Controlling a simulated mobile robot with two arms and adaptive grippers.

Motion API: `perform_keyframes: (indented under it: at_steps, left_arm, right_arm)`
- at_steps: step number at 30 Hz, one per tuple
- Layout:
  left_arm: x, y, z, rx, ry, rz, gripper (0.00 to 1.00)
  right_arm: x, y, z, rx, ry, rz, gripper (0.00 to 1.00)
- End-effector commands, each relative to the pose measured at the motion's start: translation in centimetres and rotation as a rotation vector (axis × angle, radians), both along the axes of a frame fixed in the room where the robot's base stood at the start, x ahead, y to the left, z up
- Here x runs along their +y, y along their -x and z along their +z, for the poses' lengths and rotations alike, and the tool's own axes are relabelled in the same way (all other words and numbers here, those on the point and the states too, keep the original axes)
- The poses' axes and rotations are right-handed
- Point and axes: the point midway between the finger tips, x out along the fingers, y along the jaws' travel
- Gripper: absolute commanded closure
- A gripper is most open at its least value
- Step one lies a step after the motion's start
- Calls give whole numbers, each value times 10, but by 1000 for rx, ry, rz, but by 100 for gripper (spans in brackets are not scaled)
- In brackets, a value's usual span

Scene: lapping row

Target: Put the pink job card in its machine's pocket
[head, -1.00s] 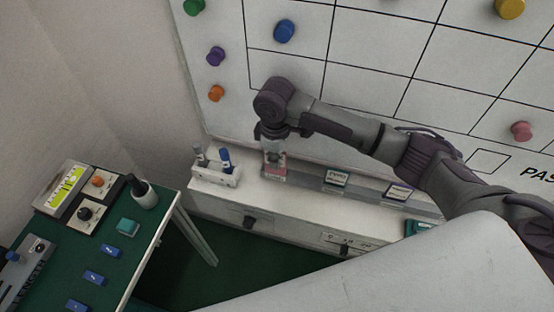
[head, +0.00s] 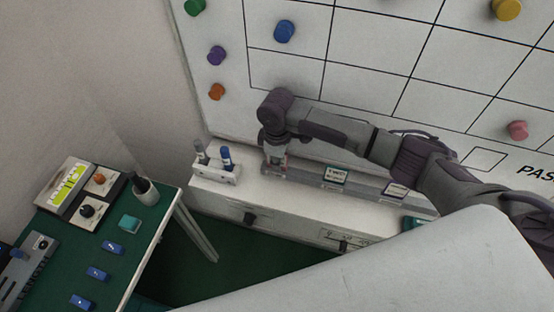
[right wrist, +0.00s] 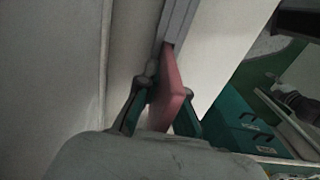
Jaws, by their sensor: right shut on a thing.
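My right gripper (head: 275,158) is at the left end of the grey rail that runs along the foot of the whiteboard. It is shut on the pink job card (right wrist: 170,92), which shows between its two fingers in the right wrist view. In that view the card's far end meets the end of a grey channel (right wrist: 178,22); I cannot tell how far it goes in. In the head view the gripper hides most of the card. My left gripper is in neither view.
Labelled cards (head: 336,176) and (head: 397,190) stand along the rail to the right. A marker holder (head: 216,172) is close on the left. A green-topped table (head: 65,240) with small items is at lower left. Coloured magnets dot the whiteboard (head: 375,60).

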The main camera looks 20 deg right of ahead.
Motion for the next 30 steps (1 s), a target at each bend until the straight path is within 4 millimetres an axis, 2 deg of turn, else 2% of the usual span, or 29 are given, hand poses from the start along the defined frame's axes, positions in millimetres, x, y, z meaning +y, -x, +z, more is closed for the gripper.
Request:
perform_keyframes:
  at_steps: [6, 7, 11, 23, 26, 30]
  left_arm:
    - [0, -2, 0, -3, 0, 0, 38]
    - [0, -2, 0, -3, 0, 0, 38]
    - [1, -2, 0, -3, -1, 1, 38]
    - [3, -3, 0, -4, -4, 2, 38]
    - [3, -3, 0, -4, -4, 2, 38]
    - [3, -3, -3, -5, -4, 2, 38]
  right_arm:
    - [0, 0, -4, 0, 0, 0, 100]
    - [0, 0, -4, 1, -1, 0, 88]
    - [0, 1, -5, 1, 0, 0, 68]
    - [0, 1, -4, 1, 0, 0, 68]
    - [0, 0, 4, -1, 0, 0, 68]
    - [1, -1, 26, -3, -3, 0, 68]
